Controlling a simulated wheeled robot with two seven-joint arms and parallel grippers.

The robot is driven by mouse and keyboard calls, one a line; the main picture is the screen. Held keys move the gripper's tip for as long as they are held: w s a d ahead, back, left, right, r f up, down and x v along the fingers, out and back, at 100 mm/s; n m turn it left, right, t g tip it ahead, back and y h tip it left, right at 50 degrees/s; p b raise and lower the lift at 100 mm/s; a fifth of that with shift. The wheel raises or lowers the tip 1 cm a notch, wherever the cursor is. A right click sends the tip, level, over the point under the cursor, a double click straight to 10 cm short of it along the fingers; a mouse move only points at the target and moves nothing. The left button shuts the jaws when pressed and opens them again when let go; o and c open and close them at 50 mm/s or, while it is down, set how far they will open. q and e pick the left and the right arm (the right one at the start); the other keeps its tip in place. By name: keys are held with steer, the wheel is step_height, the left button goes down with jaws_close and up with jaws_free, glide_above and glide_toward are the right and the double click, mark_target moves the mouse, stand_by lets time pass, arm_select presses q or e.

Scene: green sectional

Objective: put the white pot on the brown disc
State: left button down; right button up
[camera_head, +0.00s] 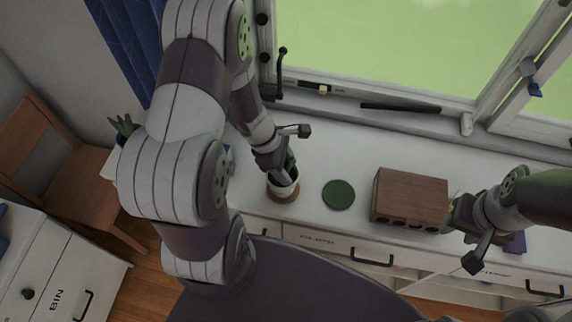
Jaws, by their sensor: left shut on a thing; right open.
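The white pot (283,185) is upright near the front edge of the white counter, with a dark inside. The brown disc (283,197) shows directly under it, mostly covered by the pot. The pot looks centred over the disc; I cannot tell for sure whether they touch. My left gripper (287,168) reaches down from above and is shut on the white pot at its rim, partly hiding the opening. My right gripper (462,232) is open and empty at the right, beside a brown wooden box.
A green disc (338,195) lies on the counter just right of the pot. The wooden box (409,198) stands further right, close to my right gripper. A window (380,45) with a dark bar on its sill is behind. A wooden chair (62,155) is at the left.

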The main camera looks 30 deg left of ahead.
arm_select(q)
steer(key=shift+w, duration=0.15)
steer(key=shift+c, duration=2.1)
jaws_free()
steer(key=shift+f, duration=0.15)
steer(key=shift+r, duration=0.4)
steer(key=v, duration=1.1)
step_height(320, 180, up, 3)
steer(key=m+y, duration=0.4)
steer(key=m, duration=1.7)
glide_above(278, 184)
steer(key=d, duration=0.2)
steer(key=shift+s+r+p, duration=0.2)
steer(key=shift+s+p, duration=0.15)
steer(key=shift+p, duration=0.05)
